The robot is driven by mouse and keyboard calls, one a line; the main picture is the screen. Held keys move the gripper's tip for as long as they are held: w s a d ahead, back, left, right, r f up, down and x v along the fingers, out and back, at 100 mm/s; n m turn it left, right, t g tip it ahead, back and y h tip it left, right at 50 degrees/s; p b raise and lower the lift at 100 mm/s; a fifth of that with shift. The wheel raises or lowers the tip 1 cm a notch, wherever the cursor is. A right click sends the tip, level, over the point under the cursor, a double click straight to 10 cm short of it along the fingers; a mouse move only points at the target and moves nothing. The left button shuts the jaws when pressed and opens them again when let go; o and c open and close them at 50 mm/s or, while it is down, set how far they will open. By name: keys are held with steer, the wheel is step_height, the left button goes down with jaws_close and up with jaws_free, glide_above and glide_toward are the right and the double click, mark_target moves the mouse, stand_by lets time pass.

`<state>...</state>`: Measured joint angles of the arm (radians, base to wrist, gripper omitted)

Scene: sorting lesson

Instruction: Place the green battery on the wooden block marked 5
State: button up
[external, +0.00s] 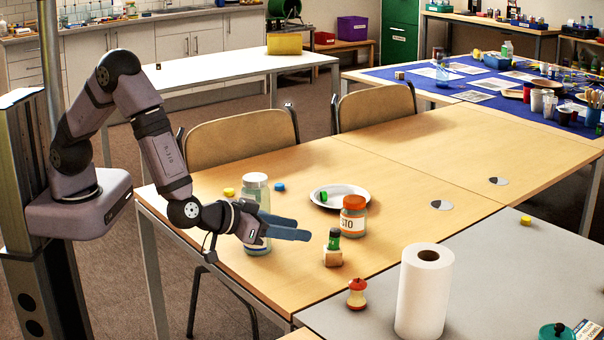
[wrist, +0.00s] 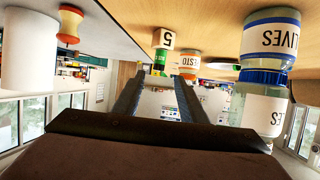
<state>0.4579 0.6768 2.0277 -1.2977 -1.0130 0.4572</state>
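The green battery (external: 334,241), with a dark top end, stands upright on a small wooden block (external: 332,258) near the table's front edge. In the upside-down wrist view the block (wrist: 162,37) shows a 5, and the battery (wrist: 160,58) appears below it in the picture, so it is on the block's top. My gripper (external: 306,229) is open and empty, to the left of the battery and apart from it. In the wrist view the gripper's fingers (wrist: 158,88) are spread with nothing between them, and the battery is beyond their tips.
A pesto jar (external: 353,218) stands behind the block, before a white plate (external: 337,189) with a green item. Two stacked jars (external: 256,191) stand right by my gripper, partly hidden. An apple core (external: 357,294) and paper roll (external: 424,290) are in front. The table's right is mostly clear.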

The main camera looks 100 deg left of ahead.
steer(key=s+d+m+g+h, duration=0.3)
steer(key=s+d+m+h, duration=0.2)
steer(key=s+h, duration=0.3)
steer(key=s+a+m+g, duration=0.1)
steer(key=s+a+g, duration=0.3)
steer(key=s, duration=0.7)
steer(key=s+a+f+m+g, duration=0.1)
steer(key=s+a+g, duration=0.2)
steer(key=s, duration=0.8)
steer(key=shift+s+a+g, duration=0.15)
steer(key=shift+a+g, duration=0.25)
steer(key=shift+a, duration=0.05)
step_height(320, 180, up, 10)
steer(key=p, duration=0.9)
steer(key=shift+p, duration=0.4)
